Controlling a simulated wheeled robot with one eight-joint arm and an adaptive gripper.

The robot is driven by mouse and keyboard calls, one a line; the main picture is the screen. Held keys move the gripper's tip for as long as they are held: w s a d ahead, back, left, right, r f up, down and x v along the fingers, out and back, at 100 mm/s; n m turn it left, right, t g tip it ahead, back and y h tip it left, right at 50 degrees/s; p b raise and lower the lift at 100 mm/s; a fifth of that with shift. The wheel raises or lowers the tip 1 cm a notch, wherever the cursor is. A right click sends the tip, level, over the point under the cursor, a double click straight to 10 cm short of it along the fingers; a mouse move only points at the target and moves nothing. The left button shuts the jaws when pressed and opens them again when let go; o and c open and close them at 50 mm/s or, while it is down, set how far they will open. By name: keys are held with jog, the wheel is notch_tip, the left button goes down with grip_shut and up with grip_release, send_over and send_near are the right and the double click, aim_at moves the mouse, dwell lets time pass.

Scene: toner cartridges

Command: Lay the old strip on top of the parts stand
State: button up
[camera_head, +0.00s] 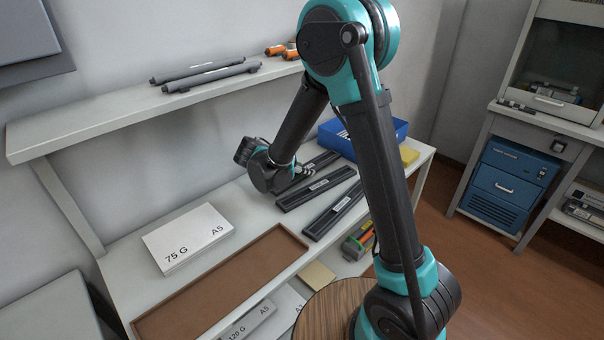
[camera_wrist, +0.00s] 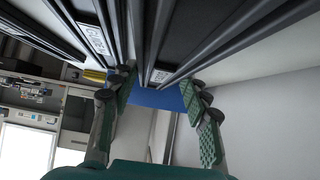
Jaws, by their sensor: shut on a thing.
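Several long dark strips with pale labels lie side by side on the workbench: a far one (camera_head: 322,162), a middle one (camera_head: 316,191) and a near one (camera_head: 334,211). My gripper (camera_head: 303,171) is at the far strip, partly hidden by my own arm in the head view. In the wrist view, my gripper (camera_wrist: 158,90) has its fingers on either side of a labelled dark strip (camera_wrist: 160,60) and is shut on it. I cannot tell by looks which strip is old. A round wooden top (camera_head: 332,310), possibly the parts stand, is at the bottom, partly hidden by my arm.
A blue bin (camera_head: 386,128) stands at the bench's far end, also in the wrist view (camera_wrist: 160,98). A paper pack (camera_head: 188,240) and an empty brown tray (camera_head: 222,285) are left of the strips. Above, a wall shelf (camera_head: 105,118) holds dark cartridges (camera_head: 205,76).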

notch_tip(320, 180, up, 7)
jog(key=shift+a+r, duration=0.15)
jog(key=a, duration=0.4)
jog(key=shift+s+a+r, duration=0.15)
jog(key=shift+s+r, duration=0.15)
jog(key=shift+s, duration=0.1)
jog(key=f, duration=0.5)
jog(key=shift+a, duration=0.25)
jog(key=shift+f, duration=2.45)
jog(key=shift+f, duration=0.1)
jog(key=o, duration=1.3)
